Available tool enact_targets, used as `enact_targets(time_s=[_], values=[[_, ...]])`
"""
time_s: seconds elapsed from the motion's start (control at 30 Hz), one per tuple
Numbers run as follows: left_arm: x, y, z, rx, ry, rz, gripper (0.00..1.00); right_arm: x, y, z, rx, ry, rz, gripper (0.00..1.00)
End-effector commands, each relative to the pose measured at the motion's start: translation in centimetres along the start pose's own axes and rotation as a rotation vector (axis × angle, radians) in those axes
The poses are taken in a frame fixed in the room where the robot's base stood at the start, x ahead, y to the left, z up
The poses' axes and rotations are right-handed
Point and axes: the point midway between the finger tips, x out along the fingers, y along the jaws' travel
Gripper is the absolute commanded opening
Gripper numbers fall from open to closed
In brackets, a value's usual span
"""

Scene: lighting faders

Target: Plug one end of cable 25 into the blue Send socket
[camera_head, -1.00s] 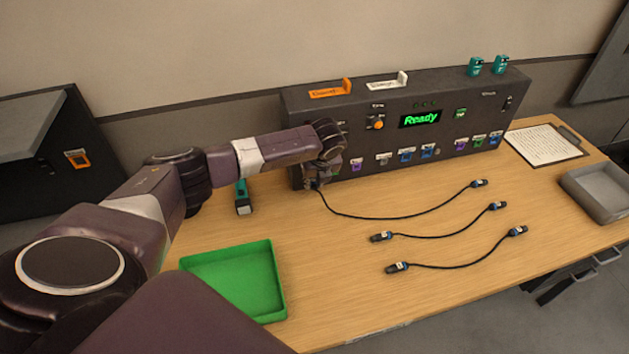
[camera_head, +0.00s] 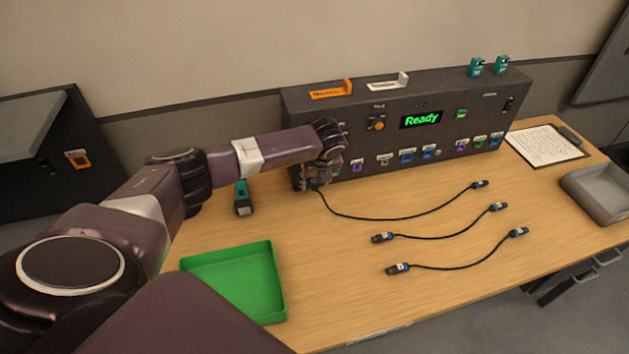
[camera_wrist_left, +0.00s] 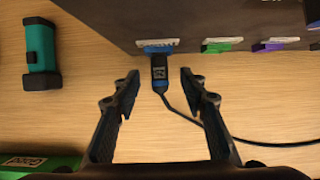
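A dark plug with a small white number tag (camera_wrist_left: 159,73) meets a blue socket (camera_wrist_left: 157,49) at the panel's lower left in the left wrist view. It looks seated there; the number is too small to read surely. Its thin black cable (camera_head: 395,218) leaves the plug and curves right across the table to its other end (camera_head: 480,184). My left gripper (camera_wrist_left: 160,88) is open, one finger on each side of the plug, with gaps to both. In the head view the left gripper (camera_head: 313,180) hides the plug and its socket. My right gripper is not in view.
The dark panel (camera_head: 330,108) has a "Ready" display (camera_head: 421,119) and a row of coloured sockets. Two shorter cables lie on the table (camera_head: 440,237) (camera_head: 460,267). A green tray (camera_head: 238,280), a teal device (camera_head: 242,198), a clipboard (camera_head: 545,145) and a grey tray (camera_head: 598,190) stand around.

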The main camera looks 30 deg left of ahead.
Motion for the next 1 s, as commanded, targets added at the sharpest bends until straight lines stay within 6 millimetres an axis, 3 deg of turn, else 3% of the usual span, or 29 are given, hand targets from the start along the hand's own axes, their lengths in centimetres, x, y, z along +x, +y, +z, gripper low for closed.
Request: enact_targets(time_s=[0.17,0.4,0.6,0.77,1.0], values=[[-2.0,-0.1,0.1,0.000,-0.002,-0.004,0.39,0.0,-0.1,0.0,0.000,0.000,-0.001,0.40],[-7.2,-0.1,0.2,0.000,-0.002,-0.004,0.39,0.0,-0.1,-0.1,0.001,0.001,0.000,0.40],[-10.5,-0.1,0.2,-0.001,-0.002,-0.002,0.39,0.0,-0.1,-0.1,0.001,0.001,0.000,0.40],[-11.7,0.0,0.2,-0.001,-0.001,0.000,0.39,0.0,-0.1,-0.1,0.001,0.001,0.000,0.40],[-11.8,0.0,0.2,-0.002,-0.001,0.000,0.39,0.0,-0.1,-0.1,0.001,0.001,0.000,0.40]])
